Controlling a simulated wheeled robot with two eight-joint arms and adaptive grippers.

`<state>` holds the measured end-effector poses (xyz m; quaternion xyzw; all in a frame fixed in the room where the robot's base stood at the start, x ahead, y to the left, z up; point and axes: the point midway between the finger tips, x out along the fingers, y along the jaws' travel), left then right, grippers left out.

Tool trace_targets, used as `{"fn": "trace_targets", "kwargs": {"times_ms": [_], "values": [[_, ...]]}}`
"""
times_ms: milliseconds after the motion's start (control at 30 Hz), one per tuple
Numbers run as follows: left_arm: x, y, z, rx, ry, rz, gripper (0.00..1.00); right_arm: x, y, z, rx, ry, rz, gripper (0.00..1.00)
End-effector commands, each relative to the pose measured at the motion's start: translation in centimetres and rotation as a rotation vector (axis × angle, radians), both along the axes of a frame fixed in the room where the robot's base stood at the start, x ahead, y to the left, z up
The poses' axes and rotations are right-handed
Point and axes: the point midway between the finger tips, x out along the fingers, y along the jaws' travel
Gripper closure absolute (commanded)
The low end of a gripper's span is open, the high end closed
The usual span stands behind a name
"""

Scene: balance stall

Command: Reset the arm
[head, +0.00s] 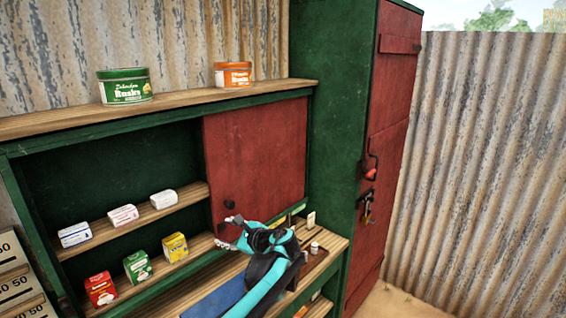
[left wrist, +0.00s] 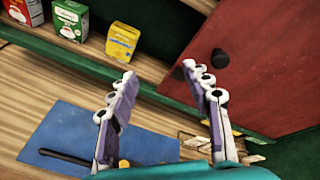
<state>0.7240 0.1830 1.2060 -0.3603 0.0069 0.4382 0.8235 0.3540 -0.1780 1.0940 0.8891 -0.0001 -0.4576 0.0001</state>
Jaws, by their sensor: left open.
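My left gripper (head: 232,234) is in front of the lower edge of the red sliding door (head: 255,160), near its dark round knob (head: 229,204). In the left wrist view the two fingers of the left gripper (left wrist: 162,108) are spread wide with nothing between them. The knob (left wrist: 220,58) shows above the right finger there, apart from it. My left arm reaches in from the bottom of the head view, over the wooden counter. My right gripper is in neither view.
Small boxes stand on the shelves, among them a yellow box (head: 175,247), a green box (head: 138,266) and a red box (head: 101,289). A blue mat (head: 215,299) lies on the counter. A green tub (head: 125,86) and an orange tub (head: 233,74) stand on top. A tall cabinet (head: 335,110) stands right.

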Motion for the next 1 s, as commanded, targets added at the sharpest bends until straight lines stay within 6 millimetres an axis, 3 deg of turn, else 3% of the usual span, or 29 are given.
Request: {"fn": "trace_targets", "kwargs": {"times_ms": [100,267,433,600,800,1000], "values": [[-5.4,2.6,-1.0,-0.256,-0.067,0.073,0.51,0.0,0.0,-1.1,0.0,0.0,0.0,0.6],[-13.0,4.3,-3.1,-0.603,-0.167,0.205,0.51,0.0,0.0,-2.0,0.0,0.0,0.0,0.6],[-21.4,4.4,-6.4,-0.964,-0.28,0.381,0.51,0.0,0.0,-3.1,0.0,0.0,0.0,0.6],[-29.1,3.0,-10.5,-1.311,-0.396,0.593,0.51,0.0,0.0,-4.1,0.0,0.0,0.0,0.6],[-35.1,0.7,-14.7,-1.62,-0.499,0.815,0.51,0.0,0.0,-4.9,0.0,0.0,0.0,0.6],[-37.0,-0.4,-16.3,-1.743,-0.538,0.914,0.51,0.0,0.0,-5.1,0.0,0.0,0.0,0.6]]}}
